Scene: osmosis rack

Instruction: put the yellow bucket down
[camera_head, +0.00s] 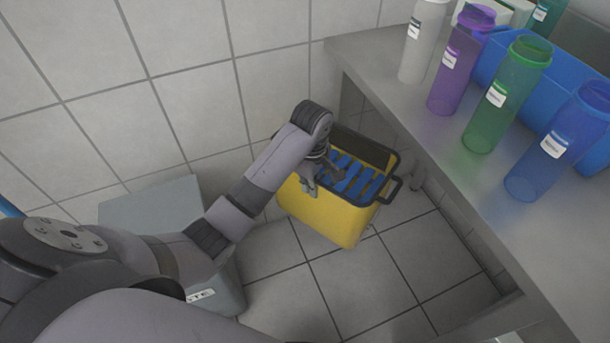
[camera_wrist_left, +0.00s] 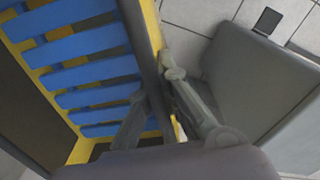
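The yellow bucket (camera_head: 325,213) has a dark rim, a dark handle on its right side and blue slats inside. In the head view it is low between the tiled wall and the counter, and looks tilted; I cannot tell whether its base touches the floor. My left gripper (camera_head: 318,178) is at the bucket's near rim. In the left wrist view the fingers of the left gripper (camera_wrist_left: 157,88) are on either side of the wall of the bucket (camera_wrist_left: 155,30), one inside and one outside, closed against it. My right gripper is not in view.
A grey metal counter (camera_head: 372,50) on the right carries white, purple, green and blue bottles and a blue bin (camera_head: 565,85). A grey bin (camera_head: 150,207) stands left of the bucket, also in the left wrist view (camera_wrist_left: 255,85). Tiled floor (camera_head: 370,285) in front is clear.

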